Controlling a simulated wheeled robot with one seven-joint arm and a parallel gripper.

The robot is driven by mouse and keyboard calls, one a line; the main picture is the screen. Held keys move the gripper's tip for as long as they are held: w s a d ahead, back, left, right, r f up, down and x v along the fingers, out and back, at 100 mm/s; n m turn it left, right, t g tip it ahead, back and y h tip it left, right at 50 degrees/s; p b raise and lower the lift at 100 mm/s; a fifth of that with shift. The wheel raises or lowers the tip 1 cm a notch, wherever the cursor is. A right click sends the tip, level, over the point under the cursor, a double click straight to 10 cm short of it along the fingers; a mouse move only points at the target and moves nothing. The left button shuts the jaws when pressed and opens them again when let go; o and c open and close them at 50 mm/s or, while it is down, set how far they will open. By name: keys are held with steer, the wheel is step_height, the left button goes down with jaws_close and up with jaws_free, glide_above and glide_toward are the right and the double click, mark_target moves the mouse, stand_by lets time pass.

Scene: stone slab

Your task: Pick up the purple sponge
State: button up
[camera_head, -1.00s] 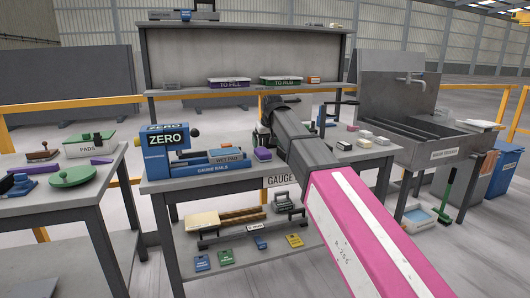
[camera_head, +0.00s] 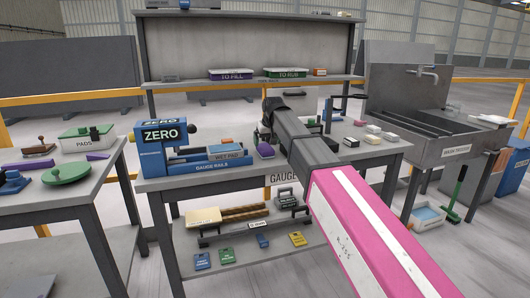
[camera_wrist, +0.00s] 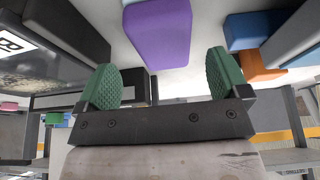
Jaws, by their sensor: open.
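The purple sponge (camera_head: 265,150) lies on the gauge bench top, right of the blue gauge and just left of my arm. In the wrist view the purple sponge (camera_wrist: 157,32) is a block at the top centre, beyond my fingertips. My gripper (camera_wrist: 163,80) is open, with two green ribbed pads apart and nothing between them. The sponge lines up roughly with the gap. In the head view the fingers are mostly hidden behind my arm.
A blue gauge marked ZERO (camera_head: 163,137) stands left of the sponge. In the wrist view, blue (camera_wrist: 247,30) and orange (camera_wrist: 256,68) blocks lie to the right. Several small blocks (camera_head: 374,129) sit on the bench's right. A shelf (camera_head: 250,82) with trays rises behind.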

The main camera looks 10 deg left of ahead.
mark_target(265, 146)
steer(key=x, duration=0.4)
steer(key=shift+a, duration=0.3)
steer(key=shift+w+f, duration=0.1)
steer(key=shift+f, duration=0.15)
steer(key=shift+f, duration=0.25)
steer(key=c, duration=1.1)
steer(key=shift+o, duration=0.2)
steer(key=shift+r, duration=0.15)
steer(key=shift+r, duration=0.6)
step_height(265, 146, up, 3)
steer(key=shift+f, duration=0.1)
steer(key=s+a+r, duration=0.6)
steer(key=s+r, duration=0.1)
steer(key=s, duration=0.3)
